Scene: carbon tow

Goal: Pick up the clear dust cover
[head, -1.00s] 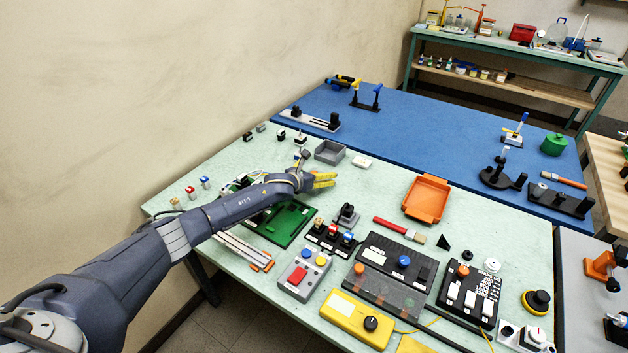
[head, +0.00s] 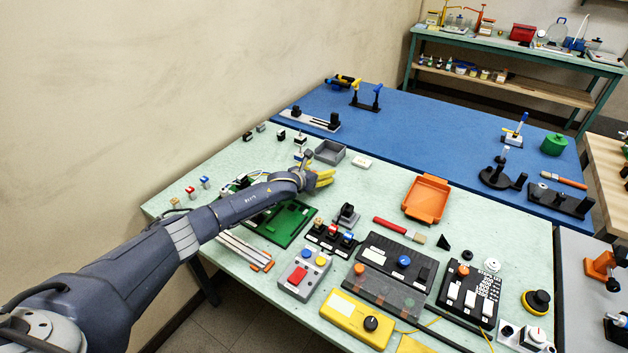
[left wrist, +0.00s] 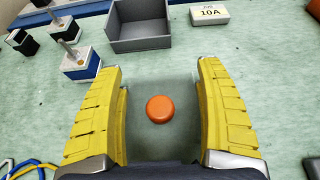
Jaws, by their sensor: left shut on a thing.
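The clear dust cover (left wrist: 160,84) is nearly invisible in the left wrist view; it shows as a faintly darker patch between the yellow fingers, with a round orange knob (left wrist: 160,109) in its middle. My left gripper (head: 322,178) is above the far left part of the pale green bench. Its fingers (left wrist: 162,115) stand well apart, shut on the cover's sides. In the head view the cover cannot be made out at the fingers. Whether its rim touches the bench is unclear. My right gripper is not in view.
A grey open box (head: 330,152) and a white block marked 10A (left wrist: 209,13) lie beyond the gripper. Small blocks with posts (left wrist: 80,62) stand at left. A green circuit board (head: 283,222) lies in front of it. Bare bench (head: 375,190) lies to the right.

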